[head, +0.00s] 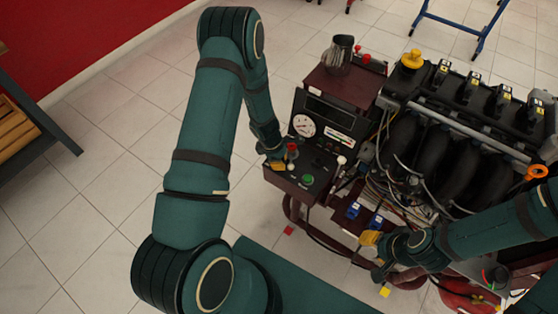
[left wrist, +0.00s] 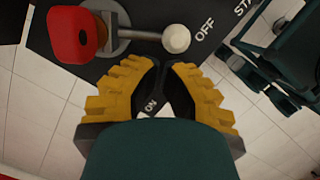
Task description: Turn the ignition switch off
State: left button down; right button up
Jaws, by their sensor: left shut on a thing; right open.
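The ignition switch (left wrist: 145,34) shows in the left wrist view as a metal lever with a pale ball end on a dark panel (left wrist: 205,50). The ball points towards the OFF label, with ON lower down and START further right. My left gripper (left wrist: 165,68) is shut right beside the lever's ball end; the exact contact between its tips is hard to see. In the head view my left gripper (head: 279,164) is at the control panel (head: 318,166), and the switch is hard to make out there. My right gripper (head: 377,265) is open and empty, in front of the engine.
A red knob (left wrist: 75,38) sits beside the lever's pivot. The panel also carries a green button (head: 308,179), a white-tipped lever (head: 341,160) and a gauge (head: 304,125). The engine (head: 440,150) with loose cables stands right of it.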

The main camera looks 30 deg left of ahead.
pick_arm(q)
jog(key=shift+d, duration=0.1)
dwell(0.3)
dwell(0.4)
jog(key=shift+s+a, duration=0.1)
jog(key=shift+a, duration=0.25)
jog(key=a, duration=0.1)
jog(key=s+a, duration=0.1)
jog(key=shift+a+r+n, duration=0.1)
jog(key=shift+a+n, duration=0.2)
jog(key=shift+s+a+r, duration=0.15)
jog(key=shift+a+r, duration=0.1)
jog(key=shift+r, duration=0.2)
jog(key=shift+s+a+r, duration=0.1)
jog(key=shift+a+r, duration=0.1)
jog(key=shift+r, duration=0.2)
jog(key=p+v, duration=0.2)
jog(key=v, duration=0.6)
jog(key=shift+p, duration=0.35)
pick_arm(e)
jog(key=r, duration=0.2)
jog(key=shift+a+r, duration=0.3)
jog(key=shift+a, duration=0.05)
pick_arm(q)
jog(key=shift+s+d, duration=0.1)
jog(key=shift+d, duration=0.05)
